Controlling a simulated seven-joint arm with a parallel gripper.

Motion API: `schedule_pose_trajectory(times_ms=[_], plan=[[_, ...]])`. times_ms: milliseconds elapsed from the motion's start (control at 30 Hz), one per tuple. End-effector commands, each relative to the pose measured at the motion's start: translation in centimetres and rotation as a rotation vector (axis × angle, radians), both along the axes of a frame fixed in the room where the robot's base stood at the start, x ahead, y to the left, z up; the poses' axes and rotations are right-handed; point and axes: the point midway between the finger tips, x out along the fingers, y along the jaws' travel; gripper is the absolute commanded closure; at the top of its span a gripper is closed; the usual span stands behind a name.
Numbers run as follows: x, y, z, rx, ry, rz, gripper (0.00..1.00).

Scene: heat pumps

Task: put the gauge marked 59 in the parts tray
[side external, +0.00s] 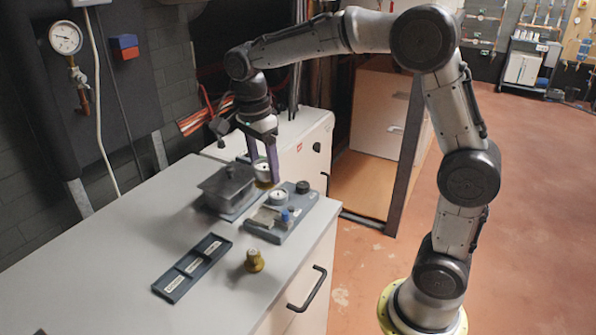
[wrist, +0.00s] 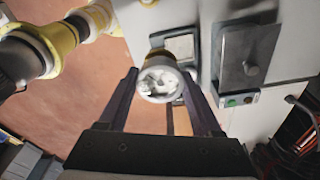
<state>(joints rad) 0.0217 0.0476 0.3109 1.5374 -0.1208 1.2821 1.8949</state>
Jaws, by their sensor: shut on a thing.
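My gripper (side external: 264,180) is shut on a gauge (side external: 262,167) with a white round face and a brass lower part, held above the cabinet top. In the wrist view the gauge (wrist: 160,82) sits between the two dark fingers (wrist: 162,90); its marking is not readable. A dark shallow tray (side external: 205,262) with several light labels lies on the cabinet top, left of and nearer than the gripper; I cannot read the labels. A second white-faced gauge (side external: 278,197) sits on a grey panel block (side external: 272,232), below and right of the gripper.
A grey lidded box (side external: 229,186) stands just left of the gripper. A small brass fitting (side external: 254,261) stands upright right of the tray. The panel block carries a black knob (side external: 302,187) and a blue part (side external: 285,215). The cabinet top's left part (side external: 110,250) is clear.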

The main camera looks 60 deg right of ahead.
Motion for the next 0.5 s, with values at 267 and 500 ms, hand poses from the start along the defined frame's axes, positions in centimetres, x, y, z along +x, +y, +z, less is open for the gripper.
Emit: schedule_pose_trajectory(times_ms=[267,500], plan=[[8.3,5.0,-4.9,0.000,0.004,0.036,1.00],[10.5,8.4,-9.5,-0.001,0.002,0.095,1.00]])
